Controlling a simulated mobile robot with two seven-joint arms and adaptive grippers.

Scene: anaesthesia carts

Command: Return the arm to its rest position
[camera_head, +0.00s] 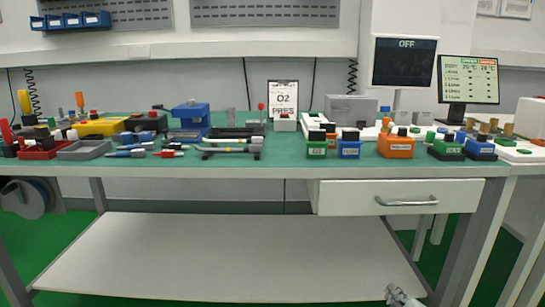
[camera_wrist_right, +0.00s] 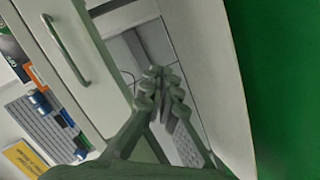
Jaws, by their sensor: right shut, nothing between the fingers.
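My right gripper (camera_head: 402,297) shows at the bottom edge of the head view, right of centre, low in front of the bench's lower shelf. It also shows in the right wrist view (camera_wrist_right: 160,78), where its fingers are together with nothing between them. It is apart from the bench and the items on it. Most of my right arm is outside the head view. My left gripper is in neither view.
The green-topped bench (camera_head: 290,165) carries many small tools and coloured blocks. The lower shelf (camera_head: 220,255) is empty. A dark screen (camera_head: 404,62) reads OFF. A blue-hosed reel (camera_head: 25,198) hangs at left.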

